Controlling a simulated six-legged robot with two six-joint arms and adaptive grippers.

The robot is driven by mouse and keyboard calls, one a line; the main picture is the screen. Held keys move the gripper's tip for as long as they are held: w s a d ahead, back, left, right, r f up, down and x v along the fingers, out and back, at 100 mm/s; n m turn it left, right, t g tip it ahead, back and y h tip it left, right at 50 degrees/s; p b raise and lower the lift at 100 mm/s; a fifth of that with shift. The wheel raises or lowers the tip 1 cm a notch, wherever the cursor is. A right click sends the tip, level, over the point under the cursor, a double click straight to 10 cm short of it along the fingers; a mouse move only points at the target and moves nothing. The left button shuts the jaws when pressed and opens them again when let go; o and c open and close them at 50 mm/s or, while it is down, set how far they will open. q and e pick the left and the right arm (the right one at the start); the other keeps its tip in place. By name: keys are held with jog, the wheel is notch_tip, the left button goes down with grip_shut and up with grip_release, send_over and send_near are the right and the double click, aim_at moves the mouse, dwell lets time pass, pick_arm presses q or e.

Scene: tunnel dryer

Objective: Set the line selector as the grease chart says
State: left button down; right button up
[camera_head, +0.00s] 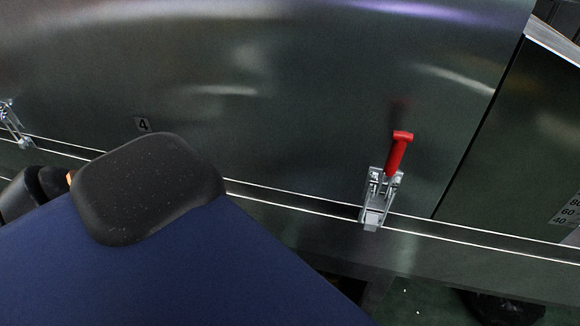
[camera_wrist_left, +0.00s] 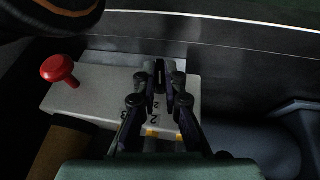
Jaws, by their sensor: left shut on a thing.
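In the left wrist view a pale grey box (camera_wrist_left: 100,90) carries printed numbers, with a 2 and what looks like a 3 readable, and yellow marks near its lower edge. I take it to be the line selector. My left gripper (camera_wrist_left: 160,84) is over the right part of this box, its fingers closed around a small dark piece, probably the selector's lever, which the fingers mostly hide. Which number the lever points at cannot be told. A red round knob (camera_wrist_left: 58,69) on a short stem stands at the box's left end. The grease chart and my right gripper are not seen.
In the head view a large metal panel (camera_head: 270,90) carries a toggle clamp with a red handle (camera_head: 397,153), a second clamp (camera_head: 14,125) at the left edge and a label 4 (camera_head: 143,125). A ledge with bright edges runs below. A scale plate (camera_head: 567,212) shows at right.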

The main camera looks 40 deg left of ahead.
pick_arm(q)
jog(key=shift+w+a+r, duration=0.2)
jog(key=shift+w+a, duration=0.15)
jog(key=shift+w, duration=0.1)
jog(key=c, duration=1.4)
grip_release()
jog(key=shift+d, duration=0.1)
jog(key=shift+c, duration=0.2)
jog(key=shift+s, duration=0.1)
jog(key=shift+s+r+p, duration=0.2)
jog(key=shift+r+p, duration=0.3)
jog(key=shift+p, duration=0.15)
jog(key=p+v, duration=0.7)
jog(key=p, duration=0.1)
jog(key=shift+s+d+r, duration=0.2)
jog(key=shift+s+d, duration=0.15)
jog(key=shift+s, duration=0.2)
